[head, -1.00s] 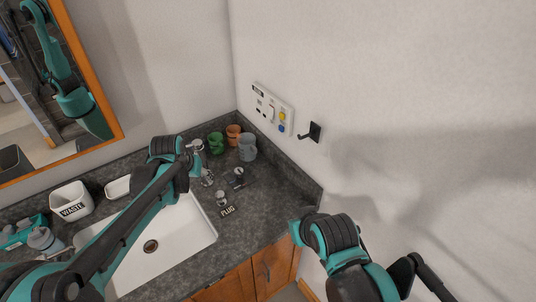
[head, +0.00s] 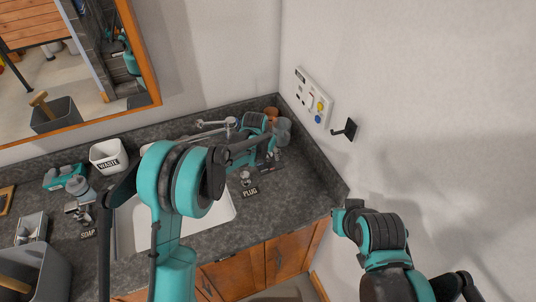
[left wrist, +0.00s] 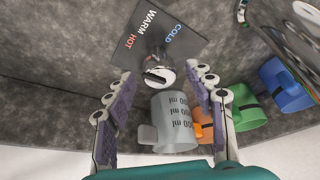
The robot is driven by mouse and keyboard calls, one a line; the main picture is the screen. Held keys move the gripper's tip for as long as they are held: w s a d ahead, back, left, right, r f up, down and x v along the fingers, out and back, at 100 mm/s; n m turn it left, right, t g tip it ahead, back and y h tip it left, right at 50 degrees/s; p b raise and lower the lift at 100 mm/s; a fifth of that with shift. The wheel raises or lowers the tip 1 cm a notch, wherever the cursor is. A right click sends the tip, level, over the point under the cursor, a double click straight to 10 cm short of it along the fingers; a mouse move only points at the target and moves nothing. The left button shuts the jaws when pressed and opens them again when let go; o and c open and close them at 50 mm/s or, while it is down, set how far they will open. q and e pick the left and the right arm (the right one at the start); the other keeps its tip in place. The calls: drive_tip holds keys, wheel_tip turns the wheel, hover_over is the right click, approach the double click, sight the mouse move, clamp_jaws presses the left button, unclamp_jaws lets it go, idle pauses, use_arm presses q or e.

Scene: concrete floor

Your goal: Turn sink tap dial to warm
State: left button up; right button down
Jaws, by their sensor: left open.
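The sink tap dial (left wrist: 158,72) shows in the left wrist view as a round light knob with a dark part, in front of a dark plate (left wrist: 165,38) marked WARM, HOT and COLD. My left gripper (left wrist: 161,72) is open, its purple-padded fingers on either side of the dial; I cannot tell whether they touch it. In the head view my left gripper (head: 272,153) is over the counter right of the sink (head: 225,208) and largely hides the dial. The chrome tap (head: 229,122) shows behind my arm.
A grey measuring cup (left wrist: 176,122) stands close to the left fingers, beside orange, green (left wrist: 246,106) and blue (left wrist: 284,85) cups. The plug knob (head: 246,179) is nearby. A wall panel (head: 313,97) and black hook (head: 345,129) are at right.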

use_arm(q)
drive_tip(key=c, duration=1.2)
drive_tip(key=shift+o, duration=0.2)
drive_tip(key=shift+f+m, duration=0.1)
drive_tip(key=shift+m, duration=0.2)
drive_tip(key=m+g+h+b, duration=0.1)
drive_tip(key=m, duration=0.3)
drive_tip(key=shift+w+a, duration=0.1)
drive_tip(key=shift+a, duration=0.05)
drive_tip(key=shift+w+m+g+h, duration=0.1)
drive_tip(key=shift+m+g+h, duration=0.5)
drive_tip(key=shift+m, duration=1.4)
drive_tip(key=shift+m+b, duration=0.3)
